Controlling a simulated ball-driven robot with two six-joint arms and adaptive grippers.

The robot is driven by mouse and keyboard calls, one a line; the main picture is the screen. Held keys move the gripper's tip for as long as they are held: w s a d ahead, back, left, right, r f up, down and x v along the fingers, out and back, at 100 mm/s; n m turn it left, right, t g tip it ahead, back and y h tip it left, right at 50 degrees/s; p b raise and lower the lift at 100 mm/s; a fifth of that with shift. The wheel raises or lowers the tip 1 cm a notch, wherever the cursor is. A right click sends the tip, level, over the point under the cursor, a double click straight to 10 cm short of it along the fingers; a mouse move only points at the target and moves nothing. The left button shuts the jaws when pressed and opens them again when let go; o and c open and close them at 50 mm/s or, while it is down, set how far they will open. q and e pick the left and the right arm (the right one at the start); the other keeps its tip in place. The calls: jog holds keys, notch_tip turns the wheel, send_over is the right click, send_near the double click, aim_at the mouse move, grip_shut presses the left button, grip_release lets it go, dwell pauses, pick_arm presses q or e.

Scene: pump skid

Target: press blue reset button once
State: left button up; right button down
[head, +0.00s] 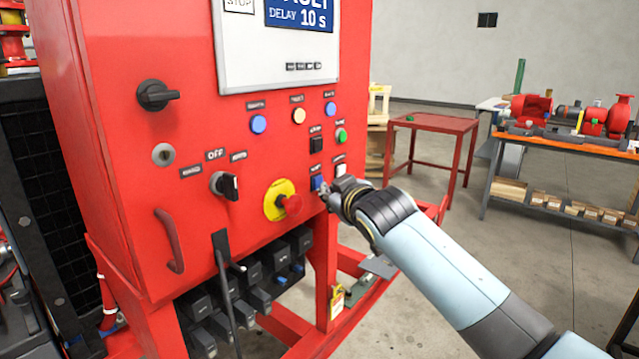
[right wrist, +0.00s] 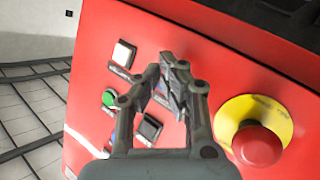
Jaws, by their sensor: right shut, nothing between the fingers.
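A square blue button (head: 317,183) sits low on the right side of the red control panel (head: 200,130); its label is too small to read. My right gripper (head: 326,193) is shut and empty, its fingertips at the panel face right beside this button. I cannot tell whether they touch it. In the right wrist view the shut right gripper (right wrist: 174,62) points at the panel, and its fingers hide most of the spot where the blue button sits. My left gripper does not show.
A white button (head: 341,170) sits right of the blue one, with a black square button (head: 316,145) and green round button (head: 341,136) above. A red emergency stop (head: 291,205) on a yellow disc is to the left. A red table (head: 430,124) stands behind.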

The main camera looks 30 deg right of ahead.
jog(key=shift+w+a, duration=0.15)
jog(key=shift+w, duration=0.25)
dwell(0.9)
jog(key=shift+s+d+p, duration=0.35)
jog(key=shift+s+p, duration=0.1)
jog(key=shift+s, duration=0.35)
jog(key=s, duration=0.1)
jog(key=s+d+p, duration=0.1)
jog(key=s, duration=0.1)
jog(key=s+d, duration=0.1)
jog(key=shift+s+p, duration=0.3)
jog(key=shift+p, duration=0.05)
dwell(0.7)
